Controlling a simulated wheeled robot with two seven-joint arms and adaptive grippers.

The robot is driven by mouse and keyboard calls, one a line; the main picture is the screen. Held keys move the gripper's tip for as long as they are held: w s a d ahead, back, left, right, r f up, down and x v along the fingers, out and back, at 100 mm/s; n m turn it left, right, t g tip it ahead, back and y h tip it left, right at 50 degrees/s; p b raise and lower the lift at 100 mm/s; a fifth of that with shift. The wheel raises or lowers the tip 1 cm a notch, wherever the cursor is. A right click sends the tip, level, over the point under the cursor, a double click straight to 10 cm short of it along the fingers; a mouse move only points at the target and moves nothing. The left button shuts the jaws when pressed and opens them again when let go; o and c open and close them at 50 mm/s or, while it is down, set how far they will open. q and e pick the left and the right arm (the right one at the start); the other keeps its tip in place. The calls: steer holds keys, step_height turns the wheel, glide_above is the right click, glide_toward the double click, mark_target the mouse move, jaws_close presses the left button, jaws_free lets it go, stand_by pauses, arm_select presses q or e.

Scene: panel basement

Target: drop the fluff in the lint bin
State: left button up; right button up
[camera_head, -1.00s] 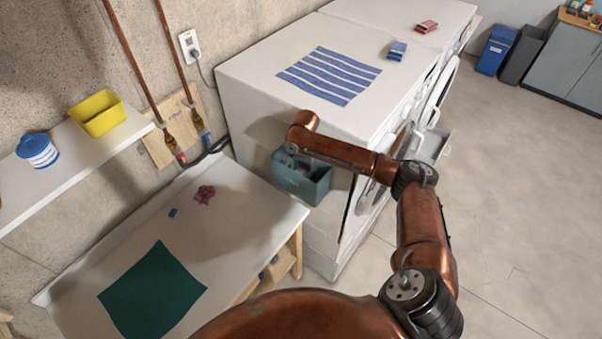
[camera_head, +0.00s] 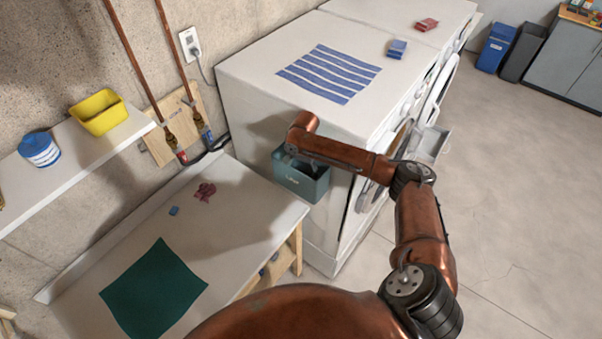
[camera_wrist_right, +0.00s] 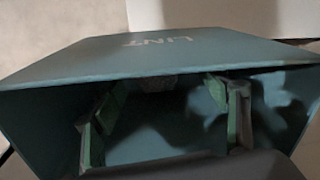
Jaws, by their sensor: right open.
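The lint bin (camera_head: 305,184) is a teal box marked LINT, fixed to the side of the white washer. It also shows in the right wrist view (camera_wrist_right: 150,55), its opening facing the camera. My right gripper (camera_wrist_right: 163,95) is open, its green-padded fingers reaching into the bin's opening. A small grey lump (camera_wrist_right: 158,84) shows in the dark between the fingers, inside the bin and apart from the pads; it looks like the fluff, but shadow blurs it. In the head view my arm hides most of the right gripper. My left gripper is not in view.
A striped cloth (camera_head: 328,74) lies on the washer. A shelf (camera_head: 75,160) holds a yellow tub (camera_head: 98,112). The floor at right is clear.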

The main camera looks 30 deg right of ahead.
steer(key=shift+r+b, duration=0.2)
steer(key=shift+b, duration=0.1)
step_height(320, 180, up, 13)
steer(key=b, duration=0.2)
steer(key=shift+s, duration=0.4)
steer(key=shift+s+d+f, duration=0.1)
steer(key=shift+d+f, duration=0.05)
steer(key=shift+d, duration=0.05)
